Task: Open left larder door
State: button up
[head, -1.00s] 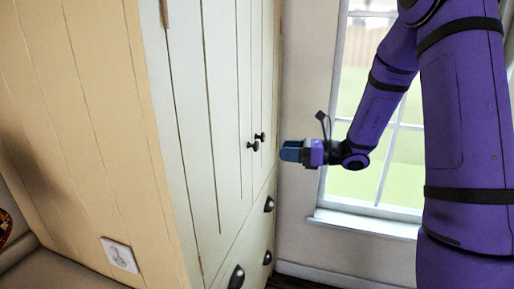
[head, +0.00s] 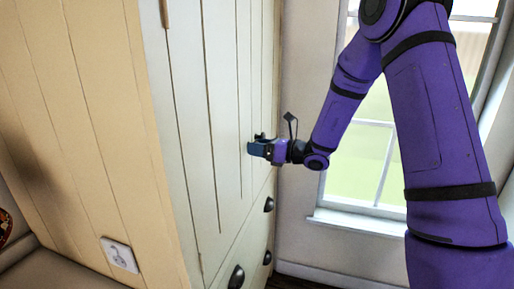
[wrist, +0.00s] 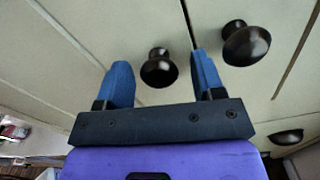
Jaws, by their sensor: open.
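The left larder door (head: 215,120) is a cream planked panel and appears shut. In the wrist view, its dark round knob (wrist: 159,68) sits between the two blue fingers of my gripper (head: 257,149). The fingers are open, with gaps showing on both sides of the knob. The right door's knob (wrist: 246,44) is outside the right finger, across the dark seam between the doors. In the head view my gripper hides the left knob, and part of a dark knob (head: 259,136) shows just above it.
Drawers with dark cup handles (head: 237,277) are below the doors. A window (head: 365,150) with a white sill (head: 360,222) is to the right, behind my arm. A socket (head: 119,254) is on the larder's cream side panel. Free floor is hardly visible.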

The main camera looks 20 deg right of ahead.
jog(key=shift+w+a, duration=0.15)
grip_shut()
